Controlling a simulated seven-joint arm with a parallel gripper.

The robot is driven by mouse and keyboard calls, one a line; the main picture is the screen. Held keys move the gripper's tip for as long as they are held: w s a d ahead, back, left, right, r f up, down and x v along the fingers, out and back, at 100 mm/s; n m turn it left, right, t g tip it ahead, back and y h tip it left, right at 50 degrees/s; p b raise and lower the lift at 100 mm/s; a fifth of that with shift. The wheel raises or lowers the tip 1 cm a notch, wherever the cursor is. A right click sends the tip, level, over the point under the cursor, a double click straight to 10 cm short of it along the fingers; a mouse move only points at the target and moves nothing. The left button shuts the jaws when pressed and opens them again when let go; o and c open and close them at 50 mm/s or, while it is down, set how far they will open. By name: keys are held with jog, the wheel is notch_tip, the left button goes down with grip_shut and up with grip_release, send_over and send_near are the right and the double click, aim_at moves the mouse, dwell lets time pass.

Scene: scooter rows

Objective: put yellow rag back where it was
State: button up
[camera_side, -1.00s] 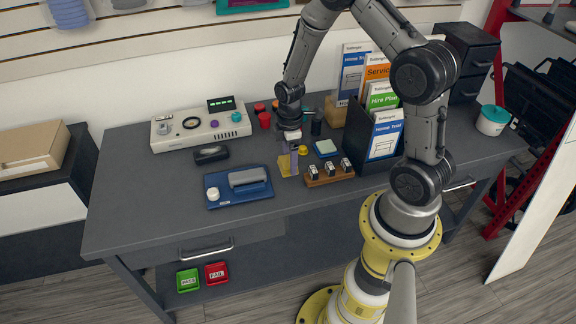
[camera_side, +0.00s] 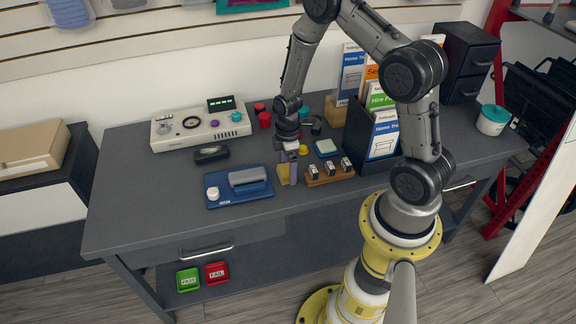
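The yellow rag (camera_side: 283,173) is a small yellow piece at my gripper (camera_side: 288,174), just left of the finger that shows. My gripper points down over the front middle of the grey bench, between the blue tray and the wooden block. The rag has moved along with the fingers, so they appear shut on it. Its lower edge is at or just above the bench top; I cannot tell whether it touches. Part of the rag is hidden by the gripper.
The blue tray (camera_side: 222,198) with a grey-handled tool is at left. The wooden block (camera_side: 330,177) with several small metal pieces is close at right. The bench's front left is clear.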

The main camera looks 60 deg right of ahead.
jog(key=shift+r, duration=0.1)
notch_tip(320, 180, up, 12)
notch_tip(320, 180, up, 9)
jog(key=m+t, duration=0.2)
send_over(288, 169)
jog(key=s+a, duration=0.2)
jog(key=a, duration=0.2)
jog(key=s+a+r+m+t, duration=0.1)
jog(key=s+a+r+m, duration=0.2)
jog(key=s, duration=0.4)
jog(key=s+a+r+m+t, duration=0.2)
jog(key=s+a+r+m, duration=0.2)
jog(key=s+r, duration=0.4)
jog(key=shift+s+a+r+t, duration=0.25)
jog(key=shift+a+r+t, duration=0.05)
jog(key=shift+a, duration=0.35)
jog(key=shift+c, duration=0.2)
